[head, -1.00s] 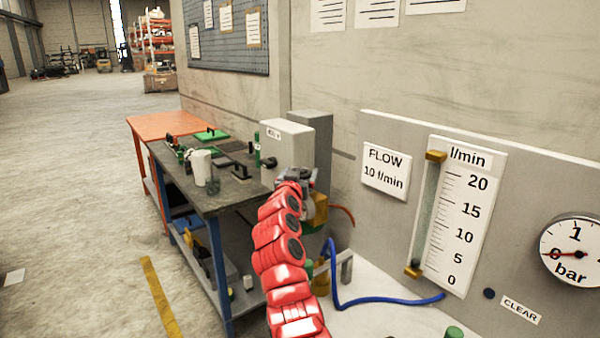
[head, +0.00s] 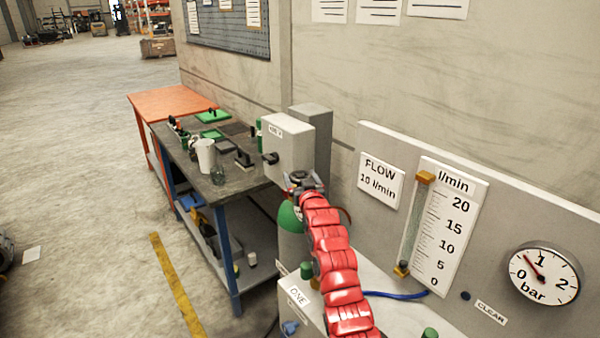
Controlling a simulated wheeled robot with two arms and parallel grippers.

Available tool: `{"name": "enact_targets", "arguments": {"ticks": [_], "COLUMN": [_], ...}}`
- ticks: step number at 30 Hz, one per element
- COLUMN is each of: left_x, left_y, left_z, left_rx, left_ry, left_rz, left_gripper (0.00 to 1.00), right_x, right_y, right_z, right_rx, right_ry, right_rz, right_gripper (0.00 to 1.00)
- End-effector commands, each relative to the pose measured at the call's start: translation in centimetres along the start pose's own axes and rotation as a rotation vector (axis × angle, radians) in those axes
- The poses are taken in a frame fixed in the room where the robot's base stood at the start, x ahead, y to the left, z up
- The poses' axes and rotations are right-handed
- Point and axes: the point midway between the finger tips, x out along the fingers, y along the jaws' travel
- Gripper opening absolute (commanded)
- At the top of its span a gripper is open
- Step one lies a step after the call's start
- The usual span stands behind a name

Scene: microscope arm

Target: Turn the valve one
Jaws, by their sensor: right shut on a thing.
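My right gripper (head: 303,183) is at the top of a green gas cylinder (head: 290,222), at the end of my red arm. It is shut on what looks like the cylinder's top valve; the jaws and arm hide most of that part. A label reading ONE (head: 298,296) is on the pale bench below, with a blue valve handle (head: 290,328) under it at the bottom edge. The round bar gauge (head: 545,275) has its needle between 0 and 1. My left gripper is not in view.
A flow tube panel (head: 440,228) stands at the right, with a blue hose (head: 398,295) below it. A green knob (head: 430,333) is at the bottom edge. A dark workbench (head: 228,190) with a white cup (head: 206,155) stands to the left. The floor at far left is mostly clear.

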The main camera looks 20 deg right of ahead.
Motion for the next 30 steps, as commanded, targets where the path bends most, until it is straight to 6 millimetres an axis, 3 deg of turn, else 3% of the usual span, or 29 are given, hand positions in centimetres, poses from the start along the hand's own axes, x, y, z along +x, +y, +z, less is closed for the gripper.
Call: {"name": "enact_targets", "arguments": {"ticks": [4,5,7,19,30], "left_x": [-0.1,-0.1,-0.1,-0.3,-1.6], "left_y": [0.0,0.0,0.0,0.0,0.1], "left_z": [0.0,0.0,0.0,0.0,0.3], "left_rx": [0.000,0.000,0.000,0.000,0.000], "left_ry": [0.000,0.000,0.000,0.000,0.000], "left_rz": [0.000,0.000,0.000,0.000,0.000], "left_gripper": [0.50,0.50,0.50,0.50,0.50], "right_x": [0.0,0.0,0.0,-0.7,-5.4], "right_y": [-0.1,-0.1,-0.1,0.0,0.0], "right_z": [0.0,0.1,0.0,0.1,0.1], "right_rx": [0.001,0.001,0.000,-0.001,-0.002], "right_ry": [0.000,0.000,0.000,0.002,0.004], "right_rz": [-0.001,0.000,0.000,0.000,0.000], "right_gripper": [0.32,0.90,1.00,1.00,1.00]}}
